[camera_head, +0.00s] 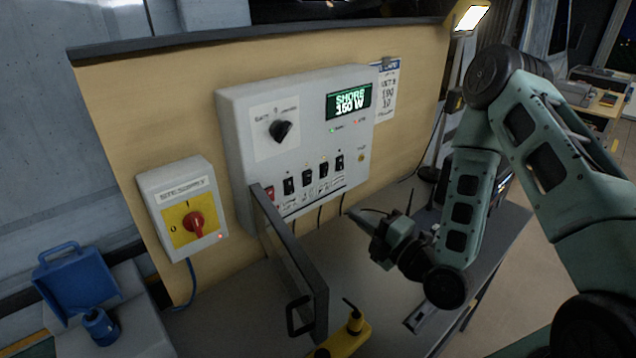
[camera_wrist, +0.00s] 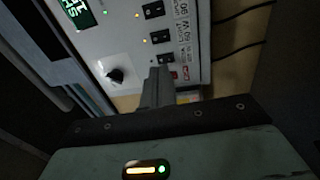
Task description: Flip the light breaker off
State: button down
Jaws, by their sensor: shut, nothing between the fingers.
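In the wrist view the black breakers (camera_wrist: 160,37) run down toward the closed fingers of my gripper (camera_wrist: 155,75), which hide part of the row's end. In the head view my gripper (camera_head: 352,212) is in front of the box, apart from it, with nothing in it.
An open dark door panel (camera_head: 290,260) juts out from below the box, left of my gripper. A yellow tool (camera_head: 345,335) lies on the bench.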

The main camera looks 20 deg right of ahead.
jog(key=shift+s+d+r+t, duration=0.1)
jog(key=shift+r+t, duration=0.05)
jog(key=shift+t, duration=0.15)
jog(key=b, duration=1.3)
send_near(309, 175)
jog(key=shift+f, duration=0.25)
jog(key=shift+b, duration=0.65)
jog(key=p+x, duration=0.1)
jog(key=x, duration=0.1)
jog(key=p+x, duration=0.2)
jog(key=x, duration=0.1)
jog(key=shift+w+r, duration=0.3)
jog(key=shift+r, duration=0.05)
jog(key=shift+w+a, duration=0.3)
jog(key=shift+w, duration=0.3)
